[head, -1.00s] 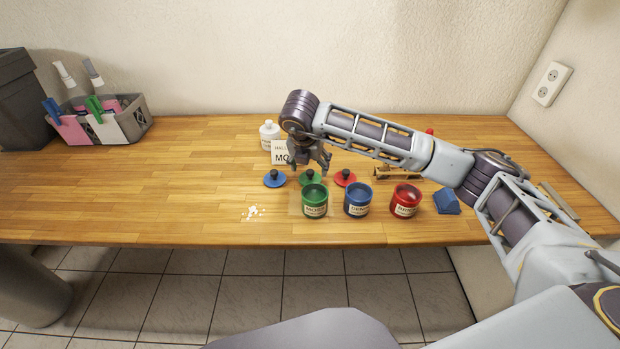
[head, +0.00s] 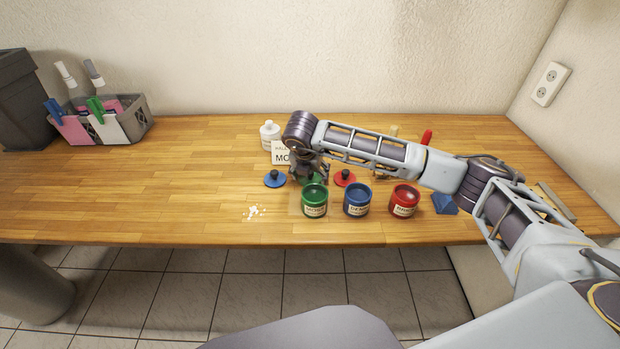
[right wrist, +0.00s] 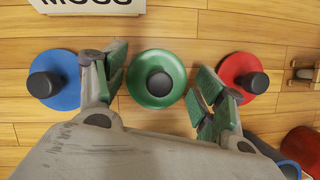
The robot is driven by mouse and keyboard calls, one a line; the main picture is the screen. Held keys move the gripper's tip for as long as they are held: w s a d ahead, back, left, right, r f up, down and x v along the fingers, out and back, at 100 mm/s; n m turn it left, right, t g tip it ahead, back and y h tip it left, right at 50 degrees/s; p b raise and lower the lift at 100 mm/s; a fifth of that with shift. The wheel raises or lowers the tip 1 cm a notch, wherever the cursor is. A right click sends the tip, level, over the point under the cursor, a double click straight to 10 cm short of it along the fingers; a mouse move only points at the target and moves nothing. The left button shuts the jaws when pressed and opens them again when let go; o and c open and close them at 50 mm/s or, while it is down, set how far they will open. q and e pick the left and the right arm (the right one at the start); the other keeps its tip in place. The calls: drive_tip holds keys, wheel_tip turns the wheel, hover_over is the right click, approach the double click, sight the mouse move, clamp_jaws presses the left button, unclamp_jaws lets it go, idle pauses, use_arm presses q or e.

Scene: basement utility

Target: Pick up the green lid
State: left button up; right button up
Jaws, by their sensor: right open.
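The green lid (right wrist: 155,96) is a round disc with a dark knob on top, lying on the wooden table. In the right wrist view it sits between the two open fingers of my right gripper (right wrist: 158,95), with none of the fingers visibly gripping it. In the head view the green lid (head: 312,180) is mostly hidden behind my right gripper (head: 309,174), which is low over it. A blue lid (head: 275,179) lies to its left and a red lid (head: 345,178) to its right. My left gripper is not in view.
Green (head: 314,201), blue (head: 357,200) and red (head: 404,201) jars stand in front of the lids. A white sign (head: 281,153) and white bottle (head: 269,133) stand behind. A blue block (head: 444,204) is at right. The table's left middle is clear apart from white bits (head: 254,211).

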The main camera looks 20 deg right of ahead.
drive_tip(key=c, duration=0.6)
drive_tip(key=shift+r, duration=0.6)
wheel_tip(320, 180, up, 8)
drive_tip(key=shift+f+b, duration=0.2)
drive_tip(key=shift+b, duration=0.55)
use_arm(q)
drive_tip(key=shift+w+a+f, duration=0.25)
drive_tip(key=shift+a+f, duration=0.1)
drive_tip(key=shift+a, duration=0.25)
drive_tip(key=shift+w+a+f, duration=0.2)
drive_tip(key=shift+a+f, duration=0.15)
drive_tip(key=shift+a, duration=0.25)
use_arm(e)
drive_tip(key=shift+r, duration=0.65)
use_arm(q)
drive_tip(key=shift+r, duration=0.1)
use_arm(e)
drive_tip(key=shift+a+f, duration=0.1)
